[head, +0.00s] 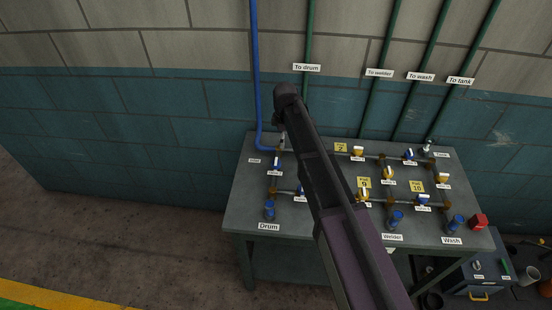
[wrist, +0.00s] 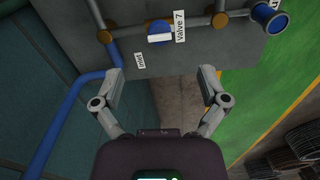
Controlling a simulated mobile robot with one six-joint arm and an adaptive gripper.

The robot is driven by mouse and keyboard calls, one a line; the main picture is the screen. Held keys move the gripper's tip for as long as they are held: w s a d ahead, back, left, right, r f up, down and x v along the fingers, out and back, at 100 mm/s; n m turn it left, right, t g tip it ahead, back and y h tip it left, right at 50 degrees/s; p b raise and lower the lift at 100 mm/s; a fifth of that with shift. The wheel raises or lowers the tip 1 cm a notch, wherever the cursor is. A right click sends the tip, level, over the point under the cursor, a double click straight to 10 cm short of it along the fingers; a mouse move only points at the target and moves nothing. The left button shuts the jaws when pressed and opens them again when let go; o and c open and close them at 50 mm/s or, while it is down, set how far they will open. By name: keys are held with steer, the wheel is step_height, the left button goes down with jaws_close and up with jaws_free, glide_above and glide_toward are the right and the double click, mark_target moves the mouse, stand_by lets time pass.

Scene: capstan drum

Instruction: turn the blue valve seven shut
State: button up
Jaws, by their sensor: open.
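The blue valve seven (wrist: 153,27) shows in the wrist view at top centre, on a grey pipe between two brass fittings. Its white handle (wrist: 160,38) lies roughly along the pipe. The "Valve 7" label (wrist: 181,26) is beside it. In the head view the blue valve (head: 276,163) is at the table's left, near the inlet label, left of my arm. My gripper (wrist: 160,72) is open and empty. Its two fingers are spread apart, below the valve in the wrist picture and not touching it.
The grey table (head: 248,205) carries several other blue and yellow valves, such as a yellow valve (head: 358,150). A blue inlet pipe (head: 258,80) comes down the wall on the left. A blue drum outlet (head: 270,210) stands in front.

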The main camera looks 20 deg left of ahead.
mark_target(276, 161)
steer(key=a, duration=0.2)
steer(key=a+n, duration=0.1)
steer(key=shift+s+r, duration=0.2)
steer(key=shift+r, duration=0.05)
steer(key=shift+f, duration=0.2)
step_height(276, 161, down, 13)
steer(key=b, duration=1.3)
steer(key=shift+f+b, duration=0.2)
steer(key=shift+b, duration=0.1)
steer(key=c, duration=1.2)
